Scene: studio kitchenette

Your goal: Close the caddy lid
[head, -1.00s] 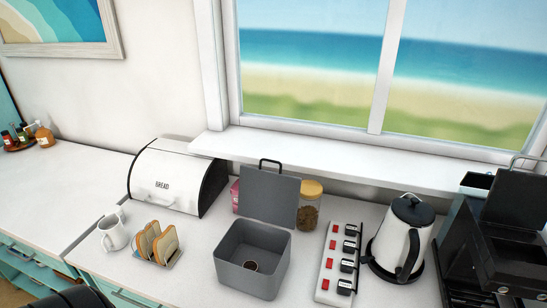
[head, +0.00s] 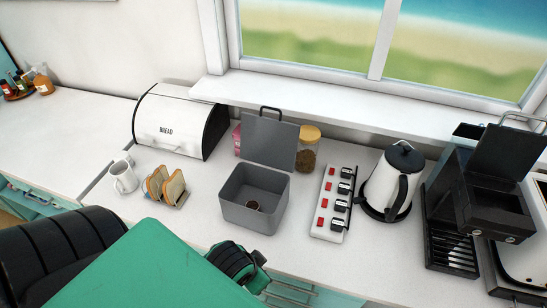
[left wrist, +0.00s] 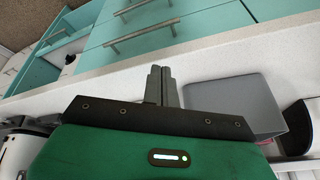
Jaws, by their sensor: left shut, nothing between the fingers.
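The grey caddy (head: 253,204) stands on the counter as an open square box. Its lid (head: 269,139) stands raised at the back edge, with a dark handle on top. A small round brown-topped item (head: 253,206) lies inside. In the left wrist view, a flat grey surface of the caddy (left wrist: 235,105) shows right of my fingers; I cannot tell which part. My left gripper (left wrist: 160,74) is shut and empty. In the head view my left arm reaches in from the lower left, its wrist near the counter's front edge, before the caddy; the fingertips are not clear there. My right gripper is not in view.
A toast rack (head: 167,188), mug (head: 123,176) and bread bin (head: 178,122) stand left of the caddy. A jar (head: 307,150) is behind. A switched power strip (head: 333,205), kettle (head: 391,184) and black coffee machine (head: 485,200) stand to the right.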

